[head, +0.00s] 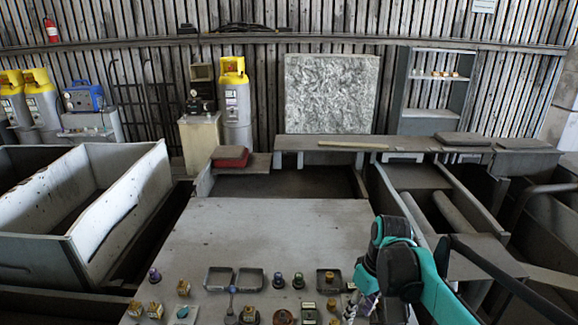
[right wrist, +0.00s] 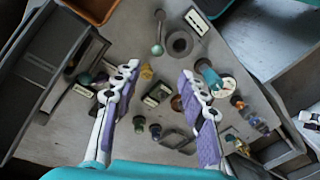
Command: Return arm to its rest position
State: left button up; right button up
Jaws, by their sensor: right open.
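My right arm (head: 400,262), teal and black, comes in from the lower right of the head view. It reaches over the front right of the grey table (head: 270,232). My right gripper (head: 362,304) is partly hidden behind the arm there. In the right wrist view the right gripper (right wrist: 160,70) shows two white fingers with purple pads, spread apart. Nothing is held between them. The table top and small parts lie beneath the fingers, including a brass-coloured piece (right wrist: 146,72) and a dark square block (right wrist: 157,93). My left gripper is not in view.
Small fittings, shallow dark trays (head: 218,279) and a dark ring (right wrist: 180,44) crowd the table's front. The table's middle is clear. A large grey bin (head: 120,190) stands left. Dark rails (head: 500,275) and more bins lie right. A bench (head: 400,145) runs behind.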

jog(key=s+f+m+t+b, duration=0.1)
jog(key=s+f+m+t, duration=0.1)
jog(key=s, duration=0.4)
jog(key=s+a+f+m+t+h+b, duration=0.1)
jog(key=s+f+m+t+b, duration=0.1)
jog(key=s+t, duration=0.3)
jog(key=shift+s+a+f+m+h, duration=0.15)
jog(key=shift+s+f+m+h, duration=0.2)
jog(key=shift+s+m, duration=0.2)
dwell(1.2)
